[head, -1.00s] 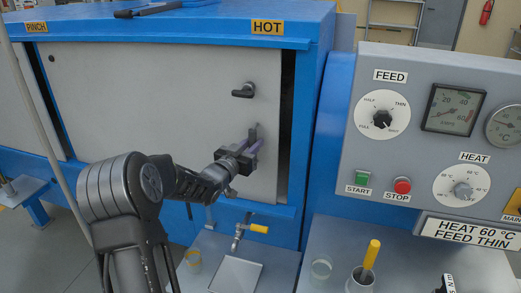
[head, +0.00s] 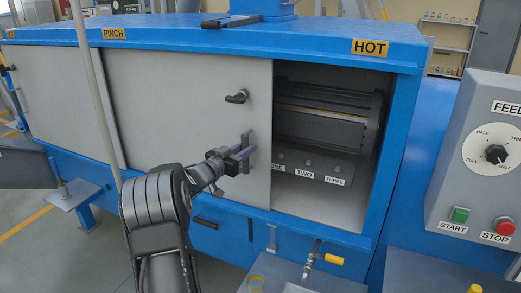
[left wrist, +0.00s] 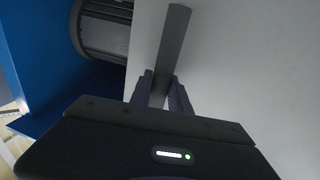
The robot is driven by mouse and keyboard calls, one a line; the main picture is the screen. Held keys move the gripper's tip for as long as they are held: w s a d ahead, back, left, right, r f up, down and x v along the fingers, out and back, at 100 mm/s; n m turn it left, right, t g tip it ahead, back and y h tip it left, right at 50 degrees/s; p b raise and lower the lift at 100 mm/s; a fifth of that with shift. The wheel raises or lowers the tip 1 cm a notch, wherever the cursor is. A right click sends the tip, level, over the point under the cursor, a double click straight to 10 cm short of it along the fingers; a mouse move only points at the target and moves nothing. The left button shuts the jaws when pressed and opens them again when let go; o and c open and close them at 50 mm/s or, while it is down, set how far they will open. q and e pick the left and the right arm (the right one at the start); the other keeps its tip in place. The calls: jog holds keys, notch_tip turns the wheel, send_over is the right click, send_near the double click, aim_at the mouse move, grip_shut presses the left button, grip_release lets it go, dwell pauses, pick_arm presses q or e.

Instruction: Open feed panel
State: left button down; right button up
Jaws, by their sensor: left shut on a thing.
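The feed panel (head: 178,105) is a flat grey sliding door on the blue machine, standing partly open with a wide gap at its right. My left gripper (head: 243,153) is shut on the upright dark bar handle (head: 247,139) near the panel's right edge. In the left wrist view the bar (left wrist: 174,45) runs up between the two fingers (left wrist: 163,92), with the grey panel face (left wrist: 240,60) behind. A black latch knob (head: 236,97) sits above the handle. My right gripper is not in view.
The opening shows a dark roller unit (head: 322,125) above knobs with tags, TWO and THREE (head: 334,181) among them. A tap with a yellow handle (head: 331,259) juts out below. The control box (head: 485,150) with the FEED dial stands at right. A pale pole (head: 98,90) crosses the left side.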

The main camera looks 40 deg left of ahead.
pick_arm(q)
jog(key=shift+s+a+r, duration=0.1)
jog(key=shift+s+a, duration=0.1)
jog(key=shift+a, duration=0.35)
jog(key=c, duration=1.2)
grip_release()
jog(key=shift+c, duration=0.2)
jog(key=s+d+b, duration=0.1)
jog(key=s+b, duration=0.1)
jog(key=s, duration=0.5)
jog(key=shift+s, duration=0.35)
